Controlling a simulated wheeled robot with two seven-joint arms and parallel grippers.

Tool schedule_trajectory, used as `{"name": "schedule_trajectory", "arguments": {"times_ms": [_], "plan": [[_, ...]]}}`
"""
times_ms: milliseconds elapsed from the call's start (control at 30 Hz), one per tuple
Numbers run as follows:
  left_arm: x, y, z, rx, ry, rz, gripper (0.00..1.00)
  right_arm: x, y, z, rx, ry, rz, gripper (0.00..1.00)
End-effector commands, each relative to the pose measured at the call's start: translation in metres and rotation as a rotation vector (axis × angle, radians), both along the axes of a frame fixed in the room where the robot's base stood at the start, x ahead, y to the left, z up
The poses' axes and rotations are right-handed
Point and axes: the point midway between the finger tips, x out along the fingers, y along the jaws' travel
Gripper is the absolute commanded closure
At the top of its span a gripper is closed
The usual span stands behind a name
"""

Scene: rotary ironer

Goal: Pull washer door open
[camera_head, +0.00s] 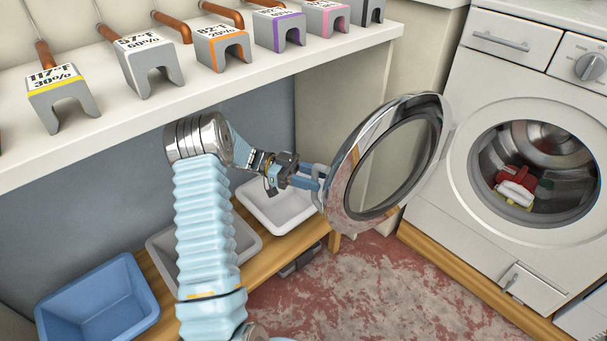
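The washer (440,190) stands at the right with its round opening uncovered. Inside the drum (545,150) lie red, white and yellowish cloths (516,188). My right gripper is not in view.
A white shelf (200,95) with several labelled grey blocks runs above my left arm. Below, a wooden bench (262,243) holds a blue bin (95,295), a grey bin (245,247) and a white bin (283,220). The reddish floor (360,295) before the washer is clear.

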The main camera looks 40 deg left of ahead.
Motion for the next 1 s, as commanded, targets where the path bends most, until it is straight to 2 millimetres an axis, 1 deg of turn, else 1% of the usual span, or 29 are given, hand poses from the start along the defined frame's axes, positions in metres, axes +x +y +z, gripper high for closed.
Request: {"name": "schedule_trajectory", "arguments": {"times_ms": [67, 167, 400, 500, 733, 1000], "plan": [[-0.002, 0.009, -0.002, 0.001, 0.001, 0.002, 0.58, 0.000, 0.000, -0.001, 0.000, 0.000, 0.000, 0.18], [-0.006, 0.027, -0.002, 0.002, 0.000, 0.002, 0.58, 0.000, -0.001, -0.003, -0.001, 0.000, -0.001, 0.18], [-0.019, 0.090, -0.002, 0.001, -0.001, 0.003, 0.58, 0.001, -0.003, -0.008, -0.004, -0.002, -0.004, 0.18], [-0.024, 0.111, -0.001, -0.001, -0.001, 0.002, 0.58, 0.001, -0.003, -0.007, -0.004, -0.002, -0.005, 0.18], [-0.027, 0.129, 0.000, -0.002, -0.001, 0.000, 0.58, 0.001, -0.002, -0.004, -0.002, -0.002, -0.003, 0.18], [-0.028, 0.132, 0.000, 0.000, 0.000, 0.000, 0.58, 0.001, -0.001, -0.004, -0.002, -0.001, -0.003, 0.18]]}}
